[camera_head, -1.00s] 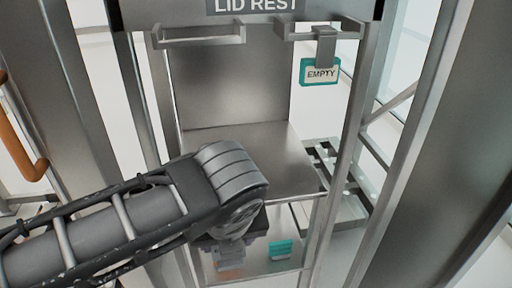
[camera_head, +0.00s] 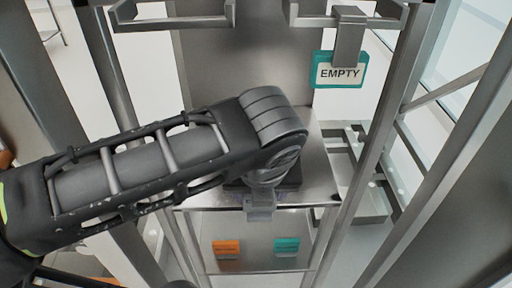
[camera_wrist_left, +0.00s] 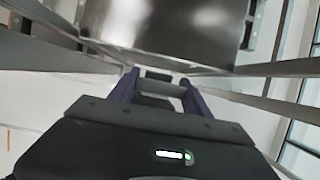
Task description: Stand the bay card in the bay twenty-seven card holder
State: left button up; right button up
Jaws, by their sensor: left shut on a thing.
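My left gripper (camera_head: 262,205) is in front of the shelf edge, below my wrist. On the lower shelf stand an orange card or holder (camera_head: 227,248) and a teal one (camera_head: 286,246), both too small to read. I cannot tell which belongs to bay twenty-seven. My right gripper is not in view.
A teal-edged EMPTY sign (camera_head: 339,71) hangs from a bracket at upper right. The grey metal upper shelf (camera_head: 318,165) is bare where visible, above the lower shelf (camera_head: 258,262). Metal posts (camera_head: 385,110) flank the bay on both sides.

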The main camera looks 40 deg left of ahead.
pick_arm(q)
jog(key=w+a+f+p, duration=0.1)
jog(key=w+a+f, duration=0.2)
jog(key=w+a, duration=0.8)
jog(key=w, duration=0.4)
jog(key=shift+a, duration=0.15)
jog(key=shift+s+f, duration=0.1)
notch_tip(320, 180, down, 3)
jog(key=shift+f+b, duration=0.1)
jog(key=shift+b, duration=0.2)
jog(key=shift+w+a+f, duration=0.1)
jog(key=shift+w+f, duration=0.1)
jog(key=shift+f, duration=0.1)
jog(key=shift+f, duration=0.2)
jog(key=o, duration=1.4)
